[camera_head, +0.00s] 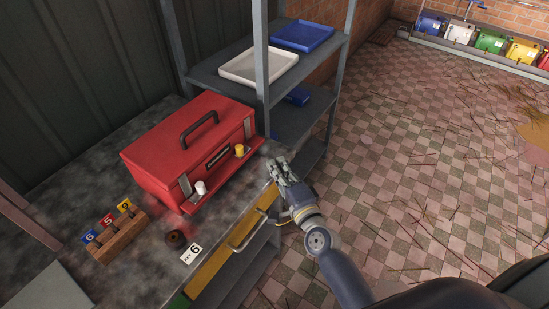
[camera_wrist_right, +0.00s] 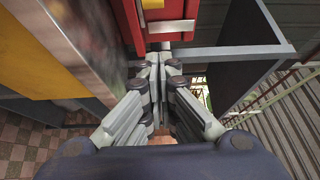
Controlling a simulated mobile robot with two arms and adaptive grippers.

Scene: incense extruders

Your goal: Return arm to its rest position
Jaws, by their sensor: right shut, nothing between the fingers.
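My right gripper (camera_head: 278,165) is shut and empty. In the head view it is just off the front edge of the workbench, right of the red toolbox. In the right wrist view its fingers (camera_wrist_right: 158,62) meet below the red box, with nothing between them. My right arm reaches in from the lower right of the head view. My left gripper is in neither view.
The red toolbox (camera_head: 165,165) stands on the workbench (camera_head: 135,262). A shelf (camera_head: 222,85) holds trays. Tiled floor (camera_head: 400,190) is open at right.

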